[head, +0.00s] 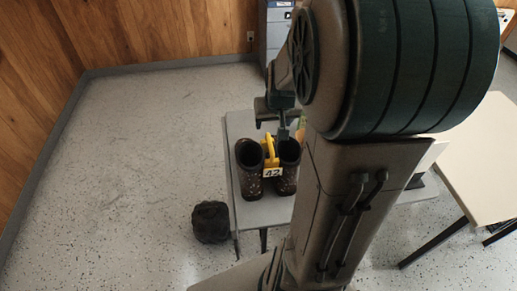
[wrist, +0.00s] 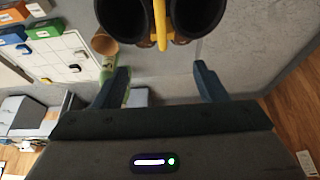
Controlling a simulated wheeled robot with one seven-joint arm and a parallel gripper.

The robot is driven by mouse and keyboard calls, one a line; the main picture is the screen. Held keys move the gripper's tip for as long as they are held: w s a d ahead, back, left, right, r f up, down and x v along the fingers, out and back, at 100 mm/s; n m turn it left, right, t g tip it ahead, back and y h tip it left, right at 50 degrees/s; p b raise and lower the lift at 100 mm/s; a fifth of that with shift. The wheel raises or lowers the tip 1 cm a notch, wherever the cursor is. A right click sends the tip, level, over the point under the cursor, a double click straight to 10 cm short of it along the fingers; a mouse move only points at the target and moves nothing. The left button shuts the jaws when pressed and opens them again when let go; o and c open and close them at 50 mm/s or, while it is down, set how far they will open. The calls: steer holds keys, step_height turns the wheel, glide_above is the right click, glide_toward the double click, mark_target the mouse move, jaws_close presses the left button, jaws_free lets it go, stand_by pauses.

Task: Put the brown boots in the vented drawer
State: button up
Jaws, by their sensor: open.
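The pair of brown boots (head: 250,184) stands upright on a small grey table (head: 232,140) in the head view. A yellow clip (head: 269,147) with a "42" tag joins them. In the wrist view the dark boot openings (wrist: 125,14) are at the top edge, with the yellow clip (wrist: 161,22) between them. My gripper (wrist: 162,84) is open and empty, its fingers apart and pointing toward the boots. In the head view my gripper (head: 282,134) is just above and behind them, partly hidden by my arm. I cannot make out a vented drawer.
A black crumpled bundle (head: 211,221) lies on the floor left of the table. A grey-blue cabinet (head: 274,38) stands at the back wall. A pale table (head: 485,150) is at right. A green and tan item (wrist: 106,58) lies beside my left finger. Floor at left is clear.

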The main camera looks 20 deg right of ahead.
mark_target(268, 135)
steer(key=b+x, duration=0.1)
steer(key=x, duration=0.5)
steer(key=shift+w+f, duration=0.1)
steer(key=shift+f, duration=0.3)
steer(key=shift+w+x, duration=0.2)
steer(key=shift+x, duration=1.3)
steer(key=shift+w+x, duration=0.15)
steer(key=shift+x, duration=1.3)
steer(key=shift+r, duration=0.15)
jaws_close()
steer(key=shift+w+r, duration=0.1)
